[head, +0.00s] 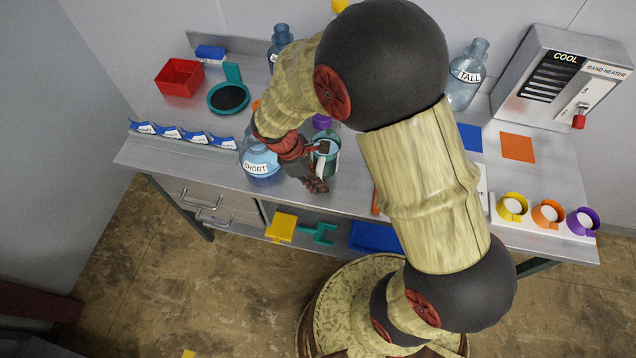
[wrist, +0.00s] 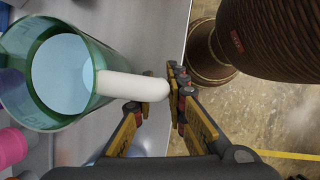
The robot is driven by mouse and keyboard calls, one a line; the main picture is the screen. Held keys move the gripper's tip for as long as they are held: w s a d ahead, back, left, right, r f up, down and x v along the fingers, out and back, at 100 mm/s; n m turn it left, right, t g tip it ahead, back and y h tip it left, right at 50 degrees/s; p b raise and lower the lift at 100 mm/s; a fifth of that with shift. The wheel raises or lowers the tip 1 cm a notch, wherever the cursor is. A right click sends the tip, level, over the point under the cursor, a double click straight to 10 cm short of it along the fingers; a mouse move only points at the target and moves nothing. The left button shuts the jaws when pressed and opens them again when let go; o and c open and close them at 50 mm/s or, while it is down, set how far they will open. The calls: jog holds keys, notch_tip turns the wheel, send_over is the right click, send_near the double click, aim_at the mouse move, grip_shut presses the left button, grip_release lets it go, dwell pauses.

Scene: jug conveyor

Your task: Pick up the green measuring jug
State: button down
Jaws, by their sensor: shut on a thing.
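The green measuring jug (head: 332,160) is at the front middle of the bench in the head view, partly hidden by my gripper (head: 312,168). In the wrist view the jug (wrist: 101,62) is a see-through green cup with a pale blue inside and a thick white handle (wrist: 125,85). My gripper (wrist: 157,100) is shut on the outer part of this handle, with a finger on either side. The jug's mouth faces the wrist camera. I cannot tell whether its base touches the bench.
A blue bottle marked SHORT (head: 262,162) stands close left of the jug. A TALL bottle (head: 466,76) and a band heater (head: 560,80) are at the back right. Yellow, orange (head: 547,214) and purple cups line the right front. The bench's front edge (head: 225,163) is near.

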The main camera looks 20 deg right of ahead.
jog(key=s+a+r+p, duration=0.1)
jog(key=s+r+p, duration=0.1)
jog(key=s+r, duration=0.7)
jog(key=s, duration=0.4)
jog(key=shift+s+a, duration=0.15)
jog(key=shift+a, duration=0.1)
